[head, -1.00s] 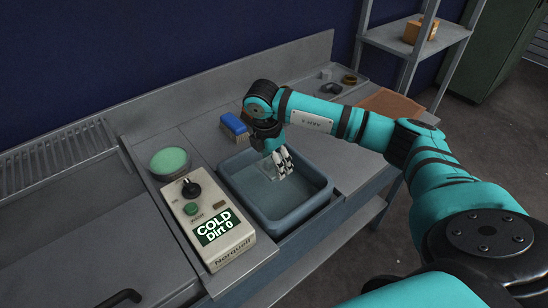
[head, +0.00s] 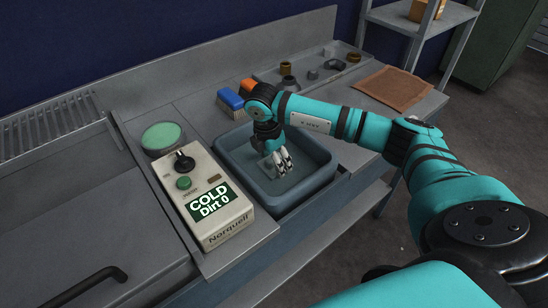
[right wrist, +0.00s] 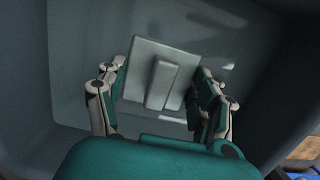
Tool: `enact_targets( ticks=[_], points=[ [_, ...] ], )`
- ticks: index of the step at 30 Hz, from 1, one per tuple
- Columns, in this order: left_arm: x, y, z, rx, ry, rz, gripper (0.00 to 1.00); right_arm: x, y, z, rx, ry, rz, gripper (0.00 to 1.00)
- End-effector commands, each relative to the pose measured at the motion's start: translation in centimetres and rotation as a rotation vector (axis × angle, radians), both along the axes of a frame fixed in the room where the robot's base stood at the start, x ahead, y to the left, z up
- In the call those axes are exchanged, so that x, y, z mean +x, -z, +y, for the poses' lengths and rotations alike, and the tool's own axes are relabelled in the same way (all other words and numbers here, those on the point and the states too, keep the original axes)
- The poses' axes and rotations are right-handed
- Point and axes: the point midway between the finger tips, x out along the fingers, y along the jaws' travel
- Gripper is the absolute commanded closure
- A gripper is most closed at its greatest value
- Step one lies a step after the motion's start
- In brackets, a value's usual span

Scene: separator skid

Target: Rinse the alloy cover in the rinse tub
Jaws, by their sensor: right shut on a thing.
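The blue-grey rinse tub (head: 312,197) is set in the bench in the middle of the head view. My right gripper (head: 280,164) reaches down inside it. It is shut on the alloy cover (head: 267,170), a grey square plate with a raised bar across its middle. In the right wrist view the cover (right wrist: 137,70) sits between the two fingers (right wrist: 160,95), with the tub's smooth inside around it. I cannot tell whether the cover touches the tub floor or how deep any water is. My left gripper is not in view.
Several small ring parts and a brown mat (head: 395,88) are further right.

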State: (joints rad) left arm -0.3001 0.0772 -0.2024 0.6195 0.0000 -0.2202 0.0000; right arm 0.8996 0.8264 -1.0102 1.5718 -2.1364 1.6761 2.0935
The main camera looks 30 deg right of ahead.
Motion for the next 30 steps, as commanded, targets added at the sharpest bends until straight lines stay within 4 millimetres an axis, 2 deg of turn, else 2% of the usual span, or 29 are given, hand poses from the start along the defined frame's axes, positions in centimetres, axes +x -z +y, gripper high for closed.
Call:
enact_targets(
  ticks=[1, 15, 21, 30],
  points=[
    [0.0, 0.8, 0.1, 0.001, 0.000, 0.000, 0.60, 0.0, 0.9, 0.0, 0.000, 0.000, -0.001, 0.76],
    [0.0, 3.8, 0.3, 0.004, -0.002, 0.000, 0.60, 0.0, 5.2, 0.0, 0.001, 0.001, -0.001, 0.76],
    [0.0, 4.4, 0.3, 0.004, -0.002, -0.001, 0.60, 0.0, 6.1, 0.0, 0.000, 0.001, -0.001, 0.76],
    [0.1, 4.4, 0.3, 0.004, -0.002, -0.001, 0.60, 0.1, 6.2, 0.0, 0.001, 0.000, -0.002, 0.76]
  ],
)
